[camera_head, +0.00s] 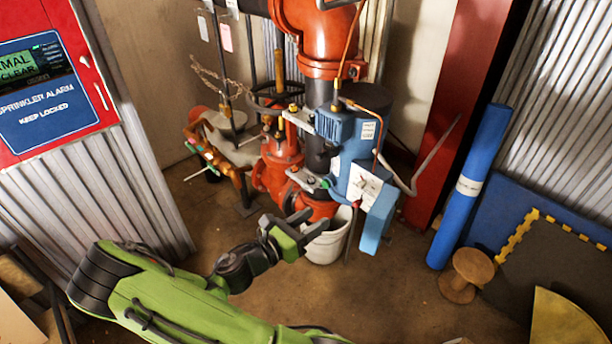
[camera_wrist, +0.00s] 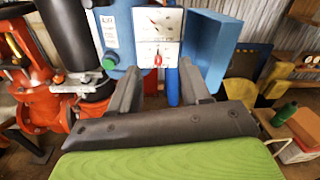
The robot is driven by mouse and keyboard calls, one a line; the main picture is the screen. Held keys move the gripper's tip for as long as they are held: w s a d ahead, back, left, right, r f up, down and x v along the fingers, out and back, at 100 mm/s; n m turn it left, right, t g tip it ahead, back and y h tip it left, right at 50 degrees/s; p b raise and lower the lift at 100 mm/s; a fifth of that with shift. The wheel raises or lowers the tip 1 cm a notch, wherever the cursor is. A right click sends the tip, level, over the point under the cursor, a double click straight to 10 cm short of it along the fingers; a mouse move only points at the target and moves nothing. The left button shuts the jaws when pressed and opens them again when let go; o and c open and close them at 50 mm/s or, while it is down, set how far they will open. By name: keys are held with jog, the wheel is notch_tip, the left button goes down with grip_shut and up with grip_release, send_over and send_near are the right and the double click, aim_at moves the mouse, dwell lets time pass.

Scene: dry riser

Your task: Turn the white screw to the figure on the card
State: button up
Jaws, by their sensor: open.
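A blue housing (camera_head: 345,150) carries a white panel (camera_head: 365,186) on its front. In the wrist view the panel has an upper white card (camera_wrist: 158,22) with dark marks and a dial-like line, too small to read. Below it is a pale plate (camera_wrist: 147,52) with a red, pointer-like part (camera_wrist: 158,59) at its middle. I cannot make out the white screw for certain. My gripper (camera_head: 311,222) is open and empty, below and left of the panel. In the wrist view its fingers (camera_wrist: 160,88) stand apart below the panel, not touching it.
Orange pipes and valves (camera_head: 275,165) crowd the left. A white bucket (camera_head: 329,240) stands below. Floor right of the bucket is clear.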

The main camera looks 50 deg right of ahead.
aim_at(358, 187)
jog(key=x, duration=0.5)
jog(key=b+x, duration=0.1)
jog(key=x, duration=0.4)
jog(key=b+x, duration=0.1)
jog(key=x, duration=0.5)
jog(key=shift+w+r, duration=0.25)
jog(key=shift+r, duration=0.05)
jog(key=shift+c, duration=0.4)
grip_shut()
